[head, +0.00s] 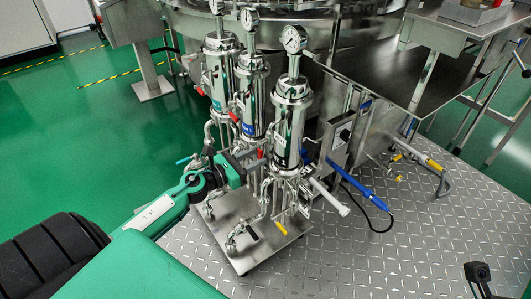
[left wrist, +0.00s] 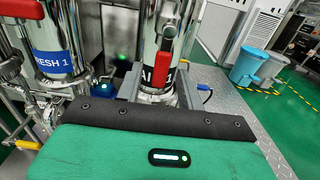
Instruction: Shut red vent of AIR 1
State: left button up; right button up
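The AIR 1 unit is the nearest steel cylinder (head: 290,125) in the head view. A red vent handle (left wrist: 170,25) hangs downward in front of this cylinder and covers part of the label. In the head view a small red handle (head: 261,153) shows at the cylinder's left side. My left gripper (head: 250,167) points at this side from the left. My right gripper cannot be made out.
The FRESH 1 cylinder (left wrist: 52,55), with a blue label, stands close on the left in the left wrist view, with its own red handle (left wrist: 10,68). A third cylinder (head: 215,85) stands behind.

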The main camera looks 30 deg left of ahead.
aim_at(259, 156)
pick_arm(q)
jog(key=shift+x, duration=2.2)
grip_shut()
